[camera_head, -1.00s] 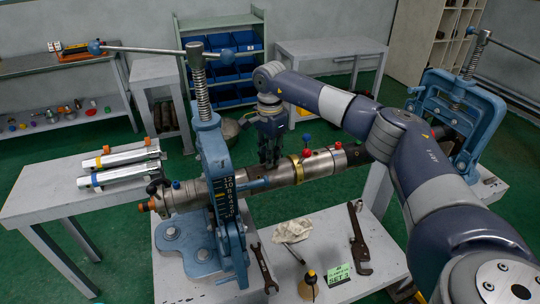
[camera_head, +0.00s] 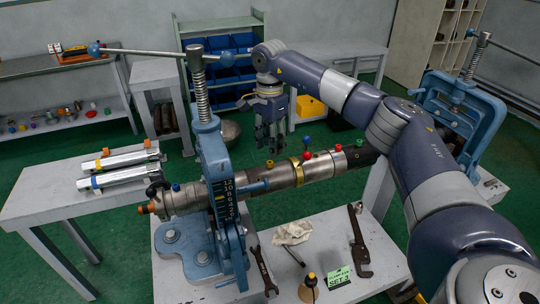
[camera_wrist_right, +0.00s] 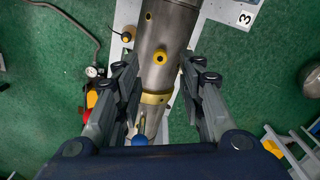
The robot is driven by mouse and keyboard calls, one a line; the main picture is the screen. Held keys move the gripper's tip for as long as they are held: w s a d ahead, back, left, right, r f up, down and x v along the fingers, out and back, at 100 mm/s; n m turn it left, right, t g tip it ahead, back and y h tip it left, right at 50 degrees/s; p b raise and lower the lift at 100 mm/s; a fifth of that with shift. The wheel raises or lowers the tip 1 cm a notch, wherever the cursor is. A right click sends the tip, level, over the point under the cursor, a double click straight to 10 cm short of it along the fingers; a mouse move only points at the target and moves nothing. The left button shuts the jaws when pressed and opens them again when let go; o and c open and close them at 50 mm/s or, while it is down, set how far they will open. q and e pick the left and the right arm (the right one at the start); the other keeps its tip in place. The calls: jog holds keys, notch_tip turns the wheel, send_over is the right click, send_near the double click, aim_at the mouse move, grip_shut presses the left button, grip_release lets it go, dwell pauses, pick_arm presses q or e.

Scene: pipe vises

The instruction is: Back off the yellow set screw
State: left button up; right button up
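A steel pipe (camera_head: 285,176) lies across the blue vise (camera_head: 215,165). The small yellow set screw (camera_head: 270,163) stands on top of it, left of the brass collar (camera_head: 298,171). In the wrist view the yellow set screw (camera_wrist_right: 160,57) shows a dark centre, beyond the collar (camera_wrist_right: 155,98). My right gripper (camera_head: 270,147) is above the pipe, pointing down, apart from the screw. In the wrist view my right gripper's (camera_wrist_right: 161,68) fingers are spread on either side of the pipe, with nothing between them held. My left gripper is not in view.
A blue-balled lever (camera_head: 306,140) and red knobs (camera_head: 338,147) stick up from the pipe right of the screw. A second vise (camera_head: 455,115) is at the right. Wrenches (camera_head: 360,240), a rag (camera_head: 292,232) and a green card (camera_head: 339,277) lie on the bench below.

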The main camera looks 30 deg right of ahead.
aim_at(270, 162)
notch_tip(270, 162, up, 6)
dwell(0.6)
